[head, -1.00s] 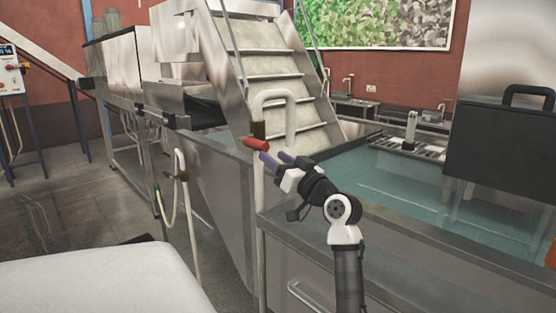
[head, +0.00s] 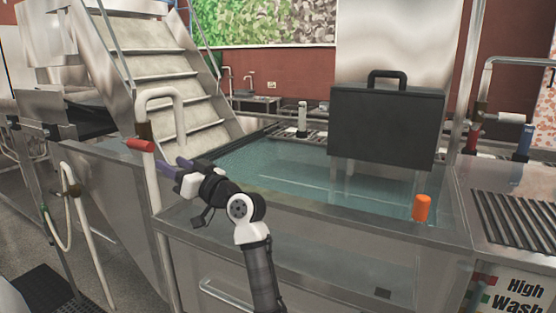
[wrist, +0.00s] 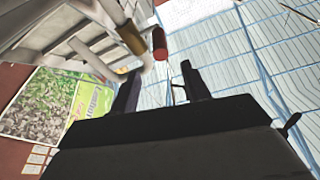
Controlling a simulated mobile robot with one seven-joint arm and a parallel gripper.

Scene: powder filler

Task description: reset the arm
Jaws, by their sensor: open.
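My gripper (head: 172,167) is at the end of my raised arm, left of centre in the head view, and its fingers point to the left. In the wrist view my gripper (wrist: 160,88) shows two dark fingers standing apart with nothing between them. A red handle (head: 139,145) on a white bent pipe (head: 160,93) lies just beyond the fingertips in the head view. The red handle also shows in the wrist view (wrist: 159,43), above the gap between the fingers. I cannot tell how far it is from the fingers.
A steel tank of greenish water (head: 290,180) lies right of my gripper. A black box with a handle (head: 387,124) stands at its far right, and an orange cylinder (head: 421,207) on its front rim. Metal stairs (head: 155,80) rise behind. A hose (head: 85,220) hangs left.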

